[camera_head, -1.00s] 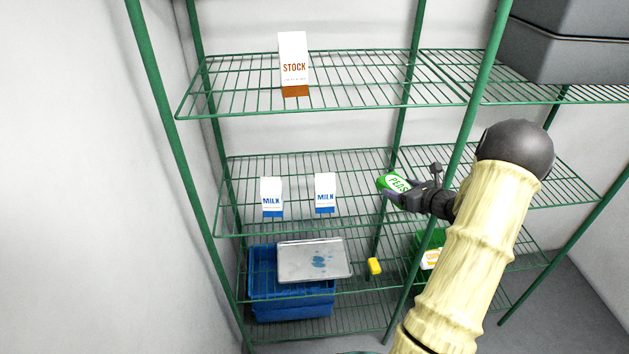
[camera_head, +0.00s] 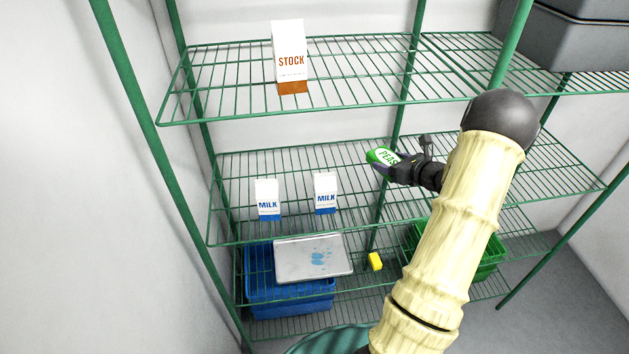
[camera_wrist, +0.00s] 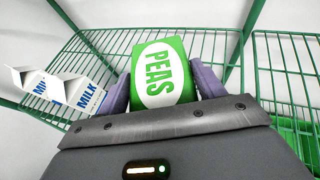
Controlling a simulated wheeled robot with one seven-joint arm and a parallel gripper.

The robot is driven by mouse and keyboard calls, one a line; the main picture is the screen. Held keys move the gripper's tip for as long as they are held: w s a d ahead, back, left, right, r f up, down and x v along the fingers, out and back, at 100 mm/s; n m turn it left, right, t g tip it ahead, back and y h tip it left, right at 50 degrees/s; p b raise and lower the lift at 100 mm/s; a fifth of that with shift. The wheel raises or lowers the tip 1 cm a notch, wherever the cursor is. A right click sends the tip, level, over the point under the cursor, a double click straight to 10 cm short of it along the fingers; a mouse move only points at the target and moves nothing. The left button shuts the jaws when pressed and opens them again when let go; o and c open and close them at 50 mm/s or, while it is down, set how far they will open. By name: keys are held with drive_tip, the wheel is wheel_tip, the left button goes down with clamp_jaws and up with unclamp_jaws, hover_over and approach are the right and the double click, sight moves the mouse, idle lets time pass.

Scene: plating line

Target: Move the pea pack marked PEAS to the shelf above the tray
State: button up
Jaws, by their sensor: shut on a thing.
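The green and white pea pack (camera_head: 381,157) reads PEAS and is tilted in my gripper (camera_head: 388,166). In the wrist view the pack (camera_wrist: 177,62) sits between both fingers of my gripper (camera_wrist: 164,88), with its label facing the camera. My gripper is shut on it and holds it in front of the middle shelf (camera_head: 330,158), right of two milk cartons. I cannot tell its exact height over the wires. The grey tray (camera_head: 296,268) with blue stains lies on the shelf below the milk cartons, over a blue crate.
Two milk cartons (camera_head: 268,200) (camera_head: 326,193) stand on the middle shelf's left part. A stock carton (camera_head: 290,62) stands on the top shelf. A yellow block (camera_head: 375,261), a blue crate (camera_head: 262,285) and a green crate (camera_head: 488,262) are lower down. Green posts (camera_head: 508,50) frame the rack.

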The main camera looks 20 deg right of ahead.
drive_tip(key=p, duration=0.2)
hover_over(384, 195)
drive_tip(key=shift+f, duration=2.9)
drive_tip(key=shift+f+p, duration=1)
drive_tip(key=shift+f, duration=1.1)
drive_tip(key=shift+f, duration=0.1)
drive_tip(key=o, duration=1.3)
